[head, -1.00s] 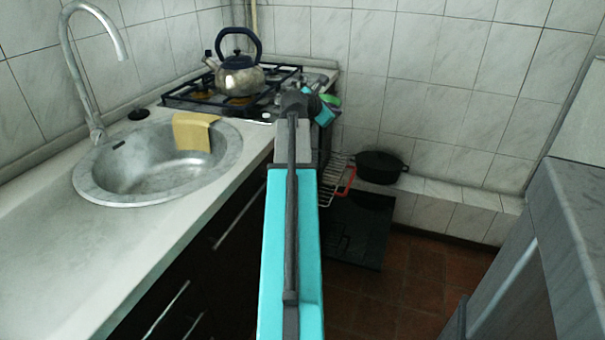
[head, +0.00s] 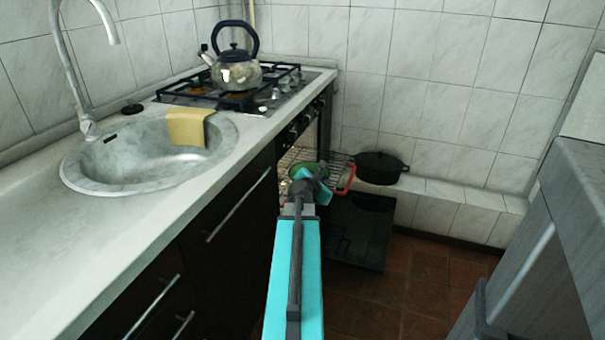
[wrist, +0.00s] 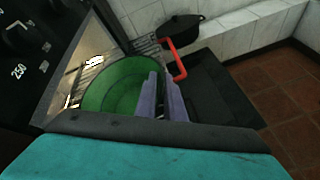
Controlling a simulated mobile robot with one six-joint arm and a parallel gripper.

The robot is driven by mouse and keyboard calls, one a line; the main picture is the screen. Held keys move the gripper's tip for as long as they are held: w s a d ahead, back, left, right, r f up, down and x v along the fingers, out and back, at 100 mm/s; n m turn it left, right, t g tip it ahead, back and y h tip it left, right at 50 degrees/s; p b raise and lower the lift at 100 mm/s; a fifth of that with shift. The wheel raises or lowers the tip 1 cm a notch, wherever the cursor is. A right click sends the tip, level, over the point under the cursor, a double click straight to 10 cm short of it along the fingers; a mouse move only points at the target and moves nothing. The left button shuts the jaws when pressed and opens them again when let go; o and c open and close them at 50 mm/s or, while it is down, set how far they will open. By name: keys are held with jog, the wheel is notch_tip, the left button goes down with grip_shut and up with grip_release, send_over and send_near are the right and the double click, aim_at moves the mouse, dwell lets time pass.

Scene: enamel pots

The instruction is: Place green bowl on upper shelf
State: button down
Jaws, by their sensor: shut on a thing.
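The green bowl (wrist: 108,88) is in my gripper (wrist: 165,92), which is shut on its right rim in the wrist view. In the head view the bowl (head: 308,168) shows just past my gripper (head: 311,180), partly hidden by it. The bowl is at the mouth of the open oven, near the wire rack (head: 331,167), which sticks partly out; the rack (wrist: 147,46) also shows behind the bowl in the wrist view. I cannot tell whether the bowl touches the rack. The lit oven interior (wrist: 92,50) is left of the bowl.
The oven door (head: 360,225) hangs open and low. A red handle-like bar (head: 349,179) is at the rack's right side. A black pot (head: 380,167) stands on the tiled ledge. The stove with a kettle (head: 236,73) is above. A grey cabinet stands at right.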

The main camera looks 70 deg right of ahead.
aim_at(314, 168)
jog(key=shift+w+a+f+t, duration=0.2)
jog(key=shift+a+f, duration=0.1)
jog(key=shift+f, duration=0.35)
jog(key=shift+w+a+f+t, duration=0.15)
jog(key=shift+a+f, duration=0.1)
jog(key=shift+f, duration=0.4)
jog(key=shift+d, duration=0.15)
jog(key=shift+w+d+f+b, duration=0.25)
jog(key=shift+w+d+b, duration=0.4)
jog(key=shift+w+d, duration=1.15)
jog(key=shift+w+d+f+b, duration=0.2)
jog(key=shift+w+d+b, duration=0.65)
jog(key=shift+d, duration=1.8)
jog(key=shift+w+d+f+b, duration=0.25)
jog(key=shift+w+d+b, duration=0.15)
jog(key=shift+w+d, duration=1.5)
jog(key=shift+s+d, duration=0.3)
jog(key=shift+f, duration=0.1)
jog(key=shift+f+b, duration=0.9)
jog(key=shift+f, duration=0.8)
